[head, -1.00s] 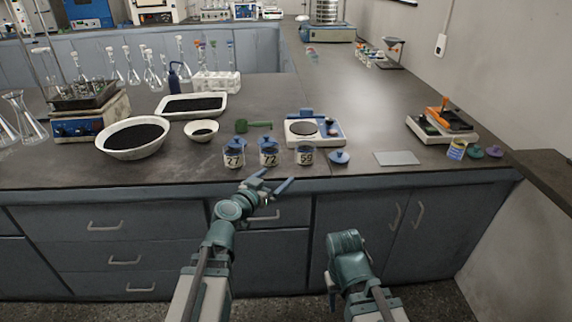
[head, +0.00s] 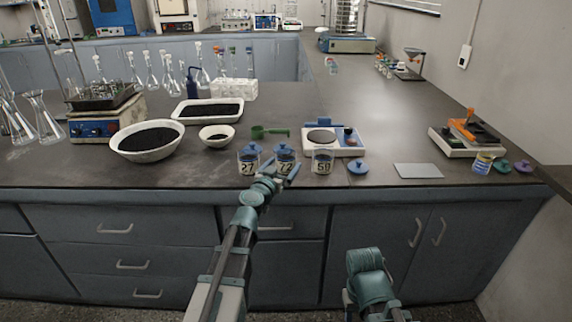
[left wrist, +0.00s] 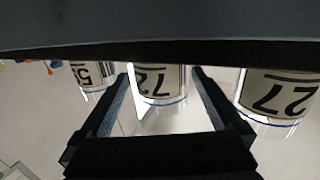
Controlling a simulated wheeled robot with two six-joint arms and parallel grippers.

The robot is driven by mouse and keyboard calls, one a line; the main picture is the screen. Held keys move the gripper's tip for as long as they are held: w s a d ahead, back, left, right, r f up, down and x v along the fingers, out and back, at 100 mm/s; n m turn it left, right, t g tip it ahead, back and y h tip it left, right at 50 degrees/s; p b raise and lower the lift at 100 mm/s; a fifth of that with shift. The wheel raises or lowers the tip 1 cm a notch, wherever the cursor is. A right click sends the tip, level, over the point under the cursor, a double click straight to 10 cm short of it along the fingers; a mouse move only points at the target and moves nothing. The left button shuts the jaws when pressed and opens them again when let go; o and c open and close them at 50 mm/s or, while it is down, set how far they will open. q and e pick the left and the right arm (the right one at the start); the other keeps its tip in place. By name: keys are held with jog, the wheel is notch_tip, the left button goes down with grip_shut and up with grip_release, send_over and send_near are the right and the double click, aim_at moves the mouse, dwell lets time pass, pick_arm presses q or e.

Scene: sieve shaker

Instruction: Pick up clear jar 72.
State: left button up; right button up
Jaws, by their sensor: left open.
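Clear jar 72 (head: 285,163) has a blue lid and a white label. It stands upright near the counter's front edge, between jar 27 (head: 248,160) and jar 59 (head: 322,162). My left gripper (head: 279,170) is open and empty just in front of jar 72. In the left wrist view the jars appear upside down, and jar 72 (left wrist: 160,82) lies between the lines of the two open fingers (left wrist: 161,76). I cannot tell if the fingers reach around it. My right arm shows low in the head view, but its gripper fingers do not.
Jars 27 and 59 stand close on either side. A blue lid (head: 358,168) lies right of jar 59. Behind are a green scoop (head: 270,132), a balance (head: 346,143) and a small white bowl (head: 217,142). A grey plate (head: 418,171) lies further right.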

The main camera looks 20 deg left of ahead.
pick_arm(q)
jog(key=shift+w+d+f+b, duration=0.1)
jog(key=shift+w+f+b, duration=0.1)
jog(key=shift+w, duration=0.8)
jog(key=shift+w+d+f+b, duration=0.1)
jog(key=shift+w+f+b, duration=0.05)
jog(key=shift+w, duration=0.9)
jog(key=shift+w+f+b, duration=0.2)
jog(key=shift+w, duration=0.8)
jog(key=shift+s, duration=0.1)
jog(key=c, duration=1.4)
